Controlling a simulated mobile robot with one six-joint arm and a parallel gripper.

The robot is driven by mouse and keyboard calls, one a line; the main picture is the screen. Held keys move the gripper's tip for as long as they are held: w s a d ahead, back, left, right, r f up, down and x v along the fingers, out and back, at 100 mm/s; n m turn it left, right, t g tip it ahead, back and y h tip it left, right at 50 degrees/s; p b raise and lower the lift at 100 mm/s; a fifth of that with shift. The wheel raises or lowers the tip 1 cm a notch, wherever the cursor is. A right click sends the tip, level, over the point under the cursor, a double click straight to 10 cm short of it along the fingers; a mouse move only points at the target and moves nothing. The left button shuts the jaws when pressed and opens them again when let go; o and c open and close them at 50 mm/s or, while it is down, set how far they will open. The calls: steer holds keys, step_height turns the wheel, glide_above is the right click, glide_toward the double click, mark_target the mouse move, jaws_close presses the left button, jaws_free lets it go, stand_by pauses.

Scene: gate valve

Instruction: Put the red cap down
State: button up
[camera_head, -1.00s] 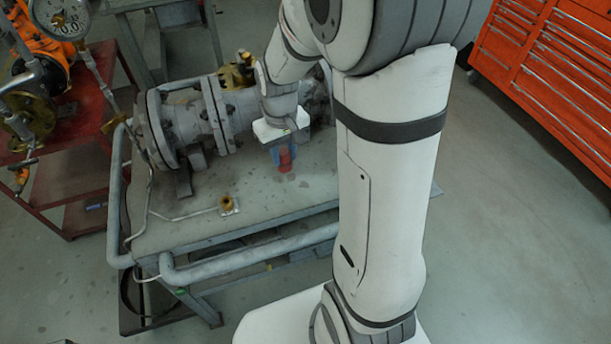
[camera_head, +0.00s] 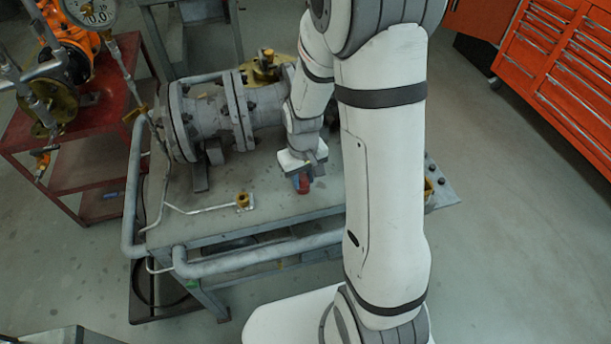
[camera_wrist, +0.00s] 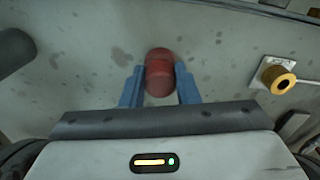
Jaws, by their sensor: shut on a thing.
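The red cap (camera_wrist: 160,72) is between the two blue fingers of my gripper (camera_wrist: 159,88) in the wrist view, with a finger on each side of it. The gripper is shut on it. In the head view the red cap (camera_head: 304,184) shows small below my gripper (camera_head: 304,178), low over the grey table top (camera_head: 215,222), in front of the gate valve (camera_head: 225,115). I cannot tell whether the cap touches the table.
A yellow fitting (camera_head: 243,200) on a thin pipe lies left of the cap; it also shows in the wrist view (camera_wrist: 279,79). A red table (camera_head: 85,120) stands at the left and an orange tool cabinet (camera_head: 560,85) at the right. The table between cap and fitting is clear.

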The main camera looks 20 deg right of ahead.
mark_target(303, 177)
steer(key=shift+f, duration=0.2)
steer(key=o, duration=1)
steer(key=shift+r, duration=0.2)
step_height(303, 177, up, 12)
steer(key=s+r+t, duration=0.1)
steer(key=s+r, duration=0.1)
steer(key=s, duration=0.2)
steer(key=s+r+m, duration=0.1)
steer(key=s+r, duration=0.2)
steer(key=s, duration=0.2)
steer(key=s+d+r+m+t, duration=0.1)
steer(key=s+r, duration=0.2)
steer(key=s, duration=0.2)
steer(key=shift+r+t+p, duration=0.2)
steer(key=shift+t+p, duration=0.1)
